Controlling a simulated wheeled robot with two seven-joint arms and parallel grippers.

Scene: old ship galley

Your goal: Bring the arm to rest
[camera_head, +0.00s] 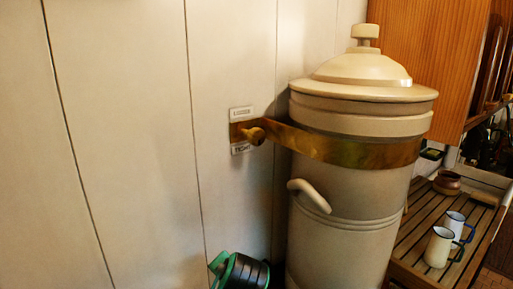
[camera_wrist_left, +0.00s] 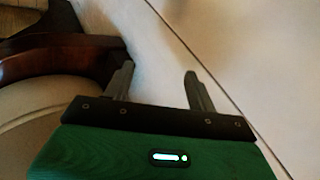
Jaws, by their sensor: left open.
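In the left wrist view my left gripper (camera_wrist_left: 158,75) is open, with its two dark fingers apart and nothing between them. A pale panelled wall (camera_wrist_left: 225,40) lies beyond and to the right of the fingers. A dark brown curved band (camera_wrist_left: 65,58) and a pale rounded surface (camera_wrist_left: 40,110) lie to their left. In the head view a green and black part of my arm shows at the bottom edge, beside the urn's lower left; no fingertips can be made out there. My right gripper is in neither view.
A tall cream lidded urn (camera_head: 345,235) stands against the wall, with a brass band (camera_head: 350,150) across it, fixed at a wall latch (camera_head: 253,133). To its right, a slatted wooden surface (camera_head: 412,232) holds enamel mugs (camera_head: 439,248) and a brown pot (camera_head: 447,182). A wooden cabinet (camera_head: 425,45) hangs above.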

